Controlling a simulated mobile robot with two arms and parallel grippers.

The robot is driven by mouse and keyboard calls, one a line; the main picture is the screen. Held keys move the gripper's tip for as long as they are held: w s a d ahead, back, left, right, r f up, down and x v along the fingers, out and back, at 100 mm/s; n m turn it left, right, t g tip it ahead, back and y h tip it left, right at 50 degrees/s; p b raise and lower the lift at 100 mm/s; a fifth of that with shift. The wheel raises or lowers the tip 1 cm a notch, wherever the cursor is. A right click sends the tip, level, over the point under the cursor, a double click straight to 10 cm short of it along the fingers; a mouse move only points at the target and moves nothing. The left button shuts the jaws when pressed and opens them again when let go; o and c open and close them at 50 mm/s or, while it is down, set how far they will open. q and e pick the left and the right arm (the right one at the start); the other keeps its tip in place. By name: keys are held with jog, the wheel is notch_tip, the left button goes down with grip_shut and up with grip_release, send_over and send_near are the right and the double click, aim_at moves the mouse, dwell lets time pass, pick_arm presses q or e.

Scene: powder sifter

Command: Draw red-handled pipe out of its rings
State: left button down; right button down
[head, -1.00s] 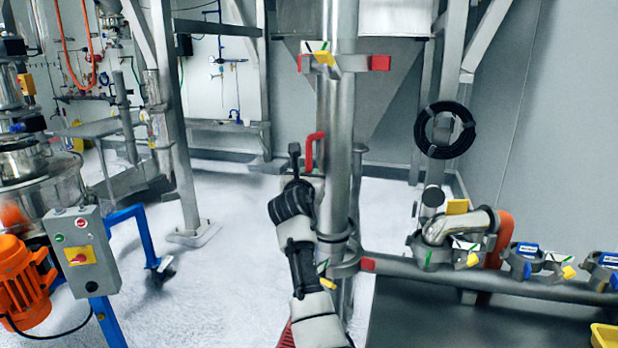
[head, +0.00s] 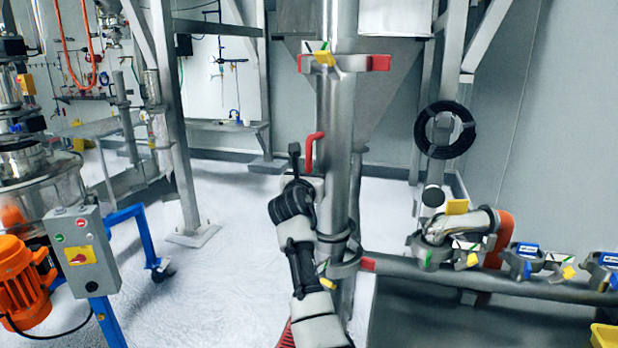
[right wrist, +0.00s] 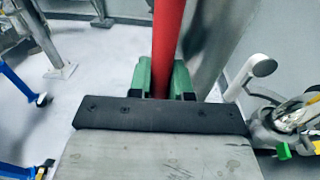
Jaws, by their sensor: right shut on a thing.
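The red-handled pipe (head: 337,110) is a thick, upright grey metal tube in the middle of the head view. Its red handle (head: 310,148) sticks out on the left side. An upper ring (head: 348,63) with red and yellow tabs and a lower ring (head: 343,268) are around the pipe. My right gripper (head: 304,176) is at the handle and shut on it. In the right wrist view the red handle (right wrist: 168,40) stands between the green fingers of the gripper (right wrist: 161,80). The handle's gripped part is hidden. My left gripper is not in view.
Right of the pipe, a horizontal rail (head: 400,267) carries a bent pipe piece (head: 465,224) and several open clamps (head: 528,262). A control box (head: 82,250) and an orange motor (head: 22,285) stand at left. The floor left of the pipe is clear.

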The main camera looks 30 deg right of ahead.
jog(key=shift+r, duration=0.15)
jog(key=shift+p, duration=0.7)
dwell(2.3)
jog(key=shift+a+f, duration=0.15)
jog(key=shift+f, duration=0.05)
dwell(0.3)
jog(key=shift+s+a+p, duration=0.25)
jog(key=shift+a+p, duration=0.85)
jog(key=shift+a, duration=0.25)
jog(key=shift+s+a+p, duration=0.25)
jog(key=shift+a+p, duration=0.8)
jog(key=shift+a, duration=0.25)
dwell(1.7)
